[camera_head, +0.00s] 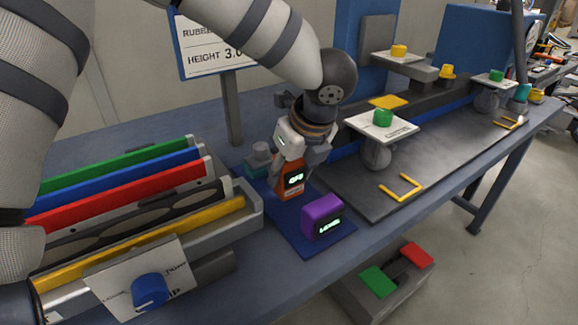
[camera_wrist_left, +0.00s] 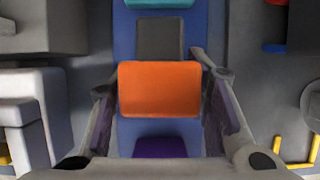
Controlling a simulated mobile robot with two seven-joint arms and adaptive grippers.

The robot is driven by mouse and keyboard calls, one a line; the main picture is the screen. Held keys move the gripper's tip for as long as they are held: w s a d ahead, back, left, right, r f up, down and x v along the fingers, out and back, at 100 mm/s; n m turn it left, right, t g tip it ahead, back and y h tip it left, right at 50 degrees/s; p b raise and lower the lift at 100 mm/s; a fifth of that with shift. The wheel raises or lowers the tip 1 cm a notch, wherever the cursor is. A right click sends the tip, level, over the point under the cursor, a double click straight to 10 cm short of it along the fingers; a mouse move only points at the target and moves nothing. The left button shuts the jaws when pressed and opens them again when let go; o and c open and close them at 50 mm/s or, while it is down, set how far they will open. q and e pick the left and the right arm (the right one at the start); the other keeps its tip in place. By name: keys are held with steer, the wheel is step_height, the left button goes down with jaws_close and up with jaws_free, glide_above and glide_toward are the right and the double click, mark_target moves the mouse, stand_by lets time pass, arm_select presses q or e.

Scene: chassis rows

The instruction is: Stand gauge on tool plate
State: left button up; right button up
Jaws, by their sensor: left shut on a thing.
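An orange gauge (camera_head: 289,181) with a small lit display stands upright between the fingers of my left gripper (camera_head: 301,160), which is shut on it. In the left wrist view the orange gauge (camera_wrist_left: 160,89) sits between the two fingers. Its lower end is at or just above the blue tool plate (camera_head: 297,243); I cannot tell if they touch. A purple block (camera_head: 322,217) with a lit display stands on the plate, in front of the gauge. A teal and grey tool (camera_head: 260,160) is behind it. My right gripper is not in view.
A rack with coloured panels (camera_head: 120,180) and a blue knob (camera_head: 149,290) stand at left. A grey board with yellow corner marks (camera_head: 400,188) and a caster stand with a green knob (camera_head: 382,118) lie right. A sign (camera_head: 215,45) stands behind. A box (camera_head: 385,285) is below the table.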

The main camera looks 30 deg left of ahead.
arm_select(q)
steer(key=shift+f, duration=0.35)
stand_by(0.3)
steer(key=shift+f, duration=0.2)
steer(key=o, duration=1.5)
steer(key=shift+o, duration=0.2)
steer(key=v, duration=1.2)
